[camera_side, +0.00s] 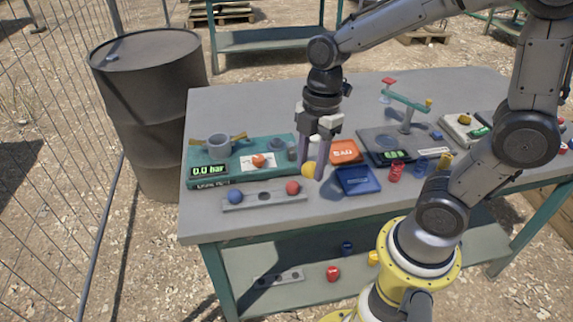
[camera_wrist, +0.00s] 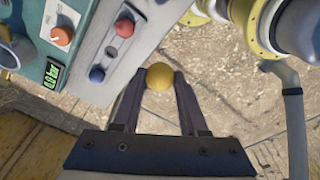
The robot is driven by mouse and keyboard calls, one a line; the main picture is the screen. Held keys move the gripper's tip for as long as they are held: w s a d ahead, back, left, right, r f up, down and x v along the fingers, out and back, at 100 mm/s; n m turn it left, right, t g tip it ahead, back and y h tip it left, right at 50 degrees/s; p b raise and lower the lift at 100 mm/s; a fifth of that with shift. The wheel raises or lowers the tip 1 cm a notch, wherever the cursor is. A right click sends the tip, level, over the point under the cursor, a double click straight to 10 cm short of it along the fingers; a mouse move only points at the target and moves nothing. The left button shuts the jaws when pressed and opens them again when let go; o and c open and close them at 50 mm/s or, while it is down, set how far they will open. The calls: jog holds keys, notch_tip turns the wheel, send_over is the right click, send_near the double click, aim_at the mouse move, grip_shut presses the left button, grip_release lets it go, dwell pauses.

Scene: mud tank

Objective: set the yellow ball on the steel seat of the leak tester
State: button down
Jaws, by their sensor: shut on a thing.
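My gripper (camera_side: 315,172) is shut on the yellow ball (camera_side: 309,169) and holds it above the table, right of the ball rack. In the wrist view the yellow ball (camera_wrist: 158,77) sits between the fingertips. The leak tester (camera_side: 240,168) is a teal box at the table's left, with a green "0.0 bar" display. Its steel seat (camera_side: 218,146) is a grey round cup between yellow clamp arms, apart from my gripper and to its left. I see no ball on the seat, though its inside is hard to see. The tester's display (camera_wrist: 53,72) also shows in the wrist view.
The grey rack (camera_side: 262,196) in front of the tester holds a blue ball (camera_side: 236,196) and a red ball (camera_side: 293,187). An orange-red knob (camera_side: 258,160) is on the tester. An orange tray (camera_side: 345,151), a blue tray (camera_side: 358,181) and a balance (camera_side: 406,104) stand to the right.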

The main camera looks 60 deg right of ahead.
jog(key=w+d+r+m, duration=0.1)
jog(key=w+d+r, duration=0.15)
jog(key=w, duration=0.35)
jog(key=w+d+r+m, duration=0.1)
jog(key=w+d+r, duration=0.15)
jog(key=w, duration=0.35)
jog(key=shift+w+d+f+m+t, duration=0.1)
jog(key=shift+w+d+f+m, duration=0.3)
jog(key=shift+w+d+f, duration=1)
jog(key=shift+w+d+f+m+t, duration=0.1)
jog(key=shift+w+d+f+m, duration=0.45)
jog(key=shift+d+f, duration=1.35)
jog(key=shift+w+d+f+m+t, duration=0.1)
jog(key=shift+w+d+f+m, duration=0.15)
jog(key=shift+w+d+f, duration=1.4)
jog(key=shift+s+a+f, duration=0.2)
jog(key=shift+s+f, duration=0.05)
jog(key=shift+f, duration=0.6)
jog(key=shift+s+a+f, duration=0.15)
jog(key=shift+s+f, duration=0.05)
jog(key=shift+f, duration=0.65)
